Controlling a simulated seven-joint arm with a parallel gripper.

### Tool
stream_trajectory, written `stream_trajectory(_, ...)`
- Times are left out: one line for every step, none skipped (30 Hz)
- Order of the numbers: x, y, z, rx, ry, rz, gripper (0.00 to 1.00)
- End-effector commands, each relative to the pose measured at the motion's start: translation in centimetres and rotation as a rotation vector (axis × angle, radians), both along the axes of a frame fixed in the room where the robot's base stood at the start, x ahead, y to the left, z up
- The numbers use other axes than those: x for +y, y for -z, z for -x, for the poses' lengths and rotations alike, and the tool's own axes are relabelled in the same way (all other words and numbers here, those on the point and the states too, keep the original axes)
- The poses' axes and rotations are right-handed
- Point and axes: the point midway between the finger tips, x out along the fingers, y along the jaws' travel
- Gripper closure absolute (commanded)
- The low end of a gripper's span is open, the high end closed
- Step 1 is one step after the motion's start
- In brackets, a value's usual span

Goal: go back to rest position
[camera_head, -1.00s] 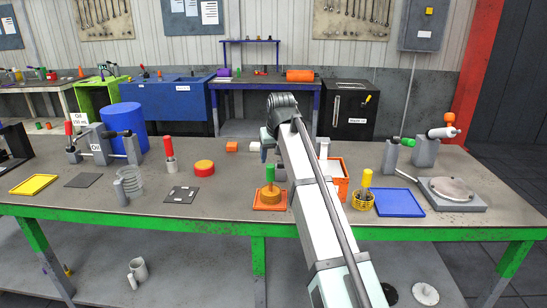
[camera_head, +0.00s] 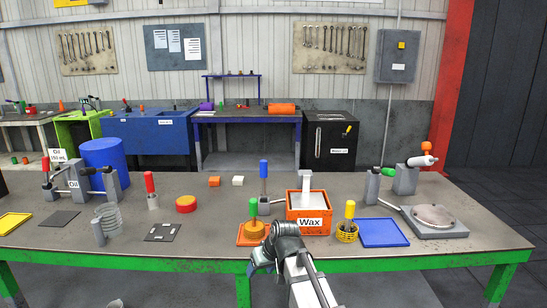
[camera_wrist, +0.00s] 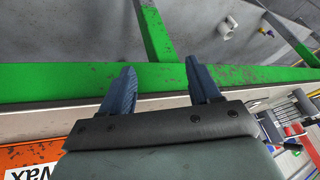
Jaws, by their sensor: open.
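My gripper shows in the wrist view (camera_wrist: 162,88) with its two dark blue fingers apart and nothing between them. The fingers lie over the green front edge of the workbench (camera_wrist: 60,82). In the head view my arm's end (camera_head: 282,245) is low at the front edge of the bench, just in front of the orange wax box (camera_head: 309,224).
A green-handled tool on an orange base (camera_head: 253,208) stands close left of my wrist. A yellow-handled tool in a basket (camera_head: 347,232) and a blue tray (camera_head: 384,232) stand to the right. The front aisle floor is mostly clear.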

Motion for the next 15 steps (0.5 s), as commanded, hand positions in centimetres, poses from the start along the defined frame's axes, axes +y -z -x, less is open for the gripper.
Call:
stream_trajectory(-0.6, 1.9, 0.5, 0.026, 0.012, 0.01, 0.38)
stream_trajectory(-1.0, 3.0, 0.7, 0.039, 0.019, 0.016, 0.38)
stream_trajectory(-1.5, 4.3, 1.0, 0.057, 0.029, 0.024, 0.38)
stream_trajectory(-1.9, 5.4, 1.2, 0.072, 0.036, 0.031, 0.38)
stream_trajectory(-2.3, 6.4, 1.4, 0.086, 0.043, 0.036, 0.38)
stream_trajectory(-2.8, 7.8, 1.8, 0.105, 0.053, 0.045, 0.38)
stream_trajectory(-3.1, 8.8, 2.1, 0.118, 0.058, 0.05, 0.38)
stream_trajectory(-3.5, 9.8, 2.5, 0.134, 0.066, 0.056, 0.38)
stream_trajectory(-4.0, 11.1, 2.9, 0.152, 0.076, 0.065, 0.38)
stream_trajectory(-4.4, 12.1, 3.3, 0.166, 0.082, 0.072, 0.38)
stream_trajectory(-4.8, 13.1, 3.6, 0.179, 0.09, 0.078, 0.38)
stream_trajectory(-5.3, 14.4, 4.2, 0.198, 0.098, 0.085, 0.38)
stream_trajectory(-5.7, 15.3, 4.6, 0.212, 0.105, 0.091, 0.38)
stream_trajectory(-6.0, 16.3, 5.0, 0.226, 0.112, 0.097, 0.38)
stream_trajectory(-6.5, 17.5, 5.6, 0.245, 0.12, 0.105, 0.38)
